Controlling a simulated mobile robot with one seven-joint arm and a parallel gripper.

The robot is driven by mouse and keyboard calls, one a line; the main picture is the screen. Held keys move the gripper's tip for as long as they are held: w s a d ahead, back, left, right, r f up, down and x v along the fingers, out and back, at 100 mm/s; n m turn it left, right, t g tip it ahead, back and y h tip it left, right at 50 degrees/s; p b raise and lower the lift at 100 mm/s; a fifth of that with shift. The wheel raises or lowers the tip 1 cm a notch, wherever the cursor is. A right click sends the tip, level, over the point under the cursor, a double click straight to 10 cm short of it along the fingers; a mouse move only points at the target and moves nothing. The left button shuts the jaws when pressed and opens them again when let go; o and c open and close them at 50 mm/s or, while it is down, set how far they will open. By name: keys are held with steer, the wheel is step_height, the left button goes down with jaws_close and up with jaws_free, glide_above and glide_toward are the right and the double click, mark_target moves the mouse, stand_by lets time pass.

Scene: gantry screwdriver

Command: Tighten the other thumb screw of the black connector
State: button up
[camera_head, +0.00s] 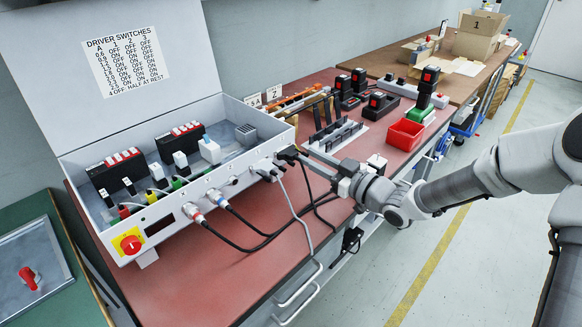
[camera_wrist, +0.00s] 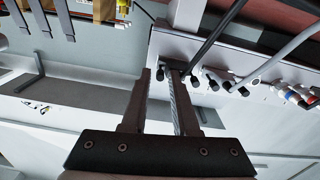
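The black connector (camera_head: 287,154) is plugged into the right end of the grey control box's front panel (camera_head: 225,188), with a dark cable leading from it. In the wrist view it shows only in part (camera_wrist: 176,66), close to my fingertips. A small dark knob (camera_wrist: 160,75), perhaps one of its thumb screws, shows between the tips; I cannot tell whether they touch it. My gripper (camera_head: 304,153) reaches the panel from the right. In the wrist view its two fingers (camera_wrist: 162,78) stand apart with a gap between them. The other thumb screw cannot be made out clearly.
A grey connector (camera_head: 264,168) and round cable plugs (camera_head: 197,217) sit left along the panel. Their cables hang over the red bench top (camera_head: 270,262). A red bin (camera_head: 405,134) and black button boxes (camera_head: 378,104) stand behind my arm. The bench front is mostly clear.

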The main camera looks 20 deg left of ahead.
steer(key=n+b, duration=0.3)
steer(key=shift+f, duration=0.25)
steer(key=shift+r+n, duration=0.25)
steer(key=shift+n, duration=0.35)
steer(key=n, duration=0.9)
jaws_close()
steer(key=shift+r, duration=0.1)
